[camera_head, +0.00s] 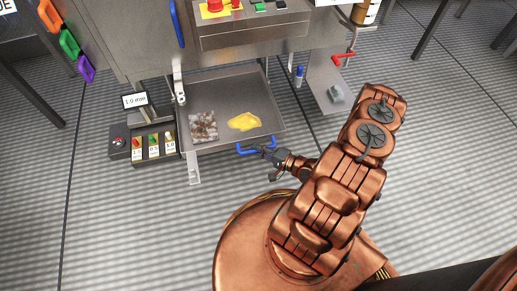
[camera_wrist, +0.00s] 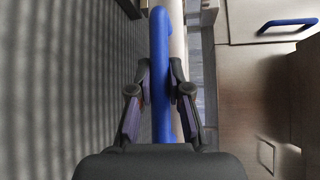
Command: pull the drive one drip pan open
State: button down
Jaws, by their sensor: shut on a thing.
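The drip pan (camera_head: 233,101) is a shallow grey metal drawer standing out from the machine, with its inside in view. It holds a yellow puddle (camera_head: 244,121) and a speckled grey-brown patch (camera_head: 203,127). Its blue handle (camera_head: 257,146) is on the front edge. My gripper (camera_head: 268,152) is at that handle. In the wrist view, my gripper's fingers (camera_wrist: 160,85) close on the blue handle bar (camera_wrist: 160,50) from both sides. Whether this pan is labelled drive one cannot be read.
A control box (camera_head: 143,143) with coloured switches and a small display (camera_head: 135,100) stand left of the pan. A side shelf (camera_head: 325,90) with a blue bottle (camera_head: 299,76) and a red-handled valve (camera_head: 343,59) are to the right. The floor in front is clear left of my arm.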

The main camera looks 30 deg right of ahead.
jog(key=c, duration=1.1)
grip_release()
jog(key=v, duration=1.2)
jog(key=shift+d, duration=0.1)
